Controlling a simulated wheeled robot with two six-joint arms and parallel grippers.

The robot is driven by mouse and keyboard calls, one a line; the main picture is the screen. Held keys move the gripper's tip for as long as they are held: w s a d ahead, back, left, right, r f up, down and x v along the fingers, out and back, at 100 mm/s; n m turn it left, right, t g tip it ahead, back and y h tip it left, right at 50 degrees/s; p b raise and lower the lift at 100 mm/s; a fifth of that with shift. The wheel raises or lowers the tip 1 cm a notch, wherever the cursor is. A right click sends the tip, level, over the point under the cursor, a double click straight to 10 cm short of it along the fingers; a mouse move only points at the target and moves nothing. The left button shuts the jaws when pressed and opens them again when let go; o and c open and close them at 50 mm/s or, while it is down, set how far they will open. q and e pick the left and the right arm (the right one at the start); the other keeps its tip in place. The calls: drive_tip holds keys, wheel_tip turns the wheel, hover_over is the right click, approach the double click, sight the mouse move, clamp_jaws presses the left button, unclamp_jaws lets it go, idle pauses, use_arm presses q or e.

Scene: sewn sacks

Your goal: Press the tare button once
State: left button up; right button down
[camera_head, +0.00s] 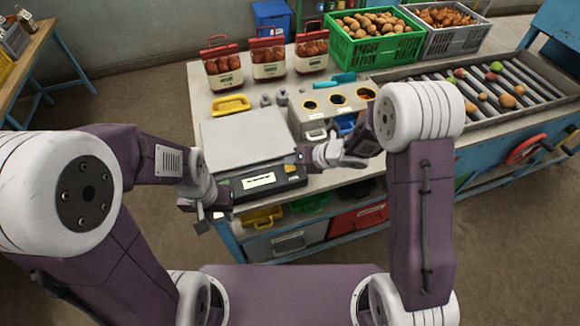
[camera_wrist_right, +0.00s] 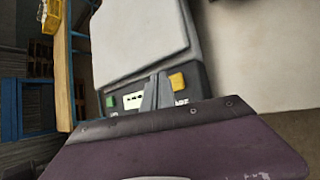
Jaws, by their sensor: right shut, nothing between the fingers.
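The scale has a pale flat platform (camera_head: 245,137) and a dark front panel (camera_head: 262,182) with a white display (camera_head: 258,181). In the right wrist view, a yellow button (camera_wrist_right: 177,81) sits on the panel above partly hidden lettering ending in "ARE". A green button (camera_wrist_right: 110,101) is at the panel's other end, beside the display (camera_wrist_right: 133,100). My right gripper (camera_wrist_right: 157,76) is shut and empty, its fingers just left of the yellow button in that view; contact cannot be told. My left gripper (camera_head: 201,218) hangs by the panel's left front corner; its fingers are unclear.
Several red-capped bags (camera_head: 268,68) stand behind the scale. A yellow-handled item (camera_head: 231,104) and small weights lie nearer. A box with round holes (camera_head: 310,119) is right of the platform. A green crate (camera_head: 372,50) and roller conveyor (camera_head: 480,88) are at the back right.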

sight(293, 169)
drive_tip(key=shift+f, duration=0.1)
idle(0.3)
drive_tip(key=shift+f+b, duration=0.3)
drive_tip(key=shift+b, duration=0.25)
drive_tip(key=shift+f+b, duration=0.5)
drive_tip(key=shift+b, duration=0.1)
idle(0.4)
drive_tip(key=shift+r, duration=0.1)
drive_tip(key=shift+r+p, duration=0.7)
drive_tip(key=shift+r, duration=0.1)
drive_tip(key=shift+r, duration=0.1)
wheel_tip(293, 169, up, 5)
drive_tip(key=p, duration=0.4)
idle(0.3)
